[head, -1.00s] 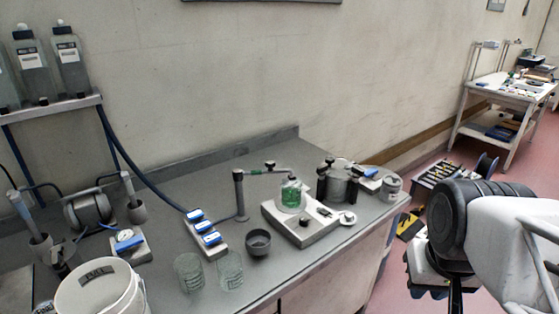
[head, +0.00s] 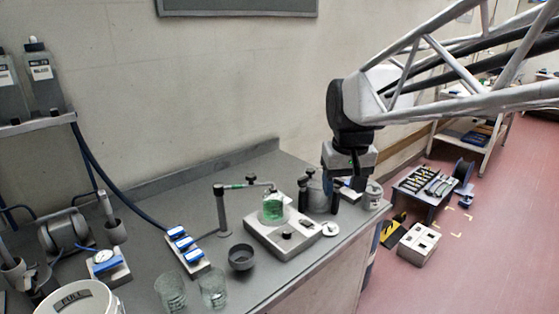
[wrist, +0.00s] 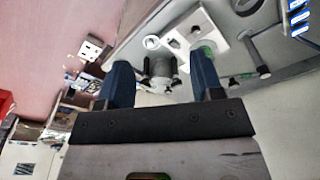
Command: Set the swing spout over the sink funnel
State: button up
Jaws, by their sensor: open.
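The swing spout (head: 240,186) is a grey post with a thin horizontal arm and a green band. Its outlet end is over a beaker of green liquid (head: 272,209) on a white stirrer plate. A dark grey cup (head: 241,258), which looks like the sink funnel, is in front of the post, left of the plate; the spout is not over it. My gripper (head: 341,188) is open above the right end of the bench, right of the spout. In the wrist view, its blue fingers (wrist: 162,80) are apart, with a grey clamped vessel (wrist: 161,66) beyond them.
The clamped vessel (head: 317,192) stands right of the white plate (head: 262,239). A blue-switched strip (head: 187,251) lies left of the post, and two glass beakers (head: 213,289) stand at the front. A grey canister (head: 373,194) is at the right edge.

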jog(key=w+a+n+g, duration=0.1)
jog(key=w+a+n, duration=0.1)
jog(key=w+a, duration=1.1)
jog(key=n, duration=0.1)
send_over(251, 175)
jog(key=shift+g, duration=0.3)
notch_tip(251, 175, down, 4)
jog(key=shift+f, duration=0.2)
jog(key=shift+f, duration=0.1)
jog(key=shift+f, duration=3.8)
grip_shut()
jog(key=shift+s, duration=0.1)
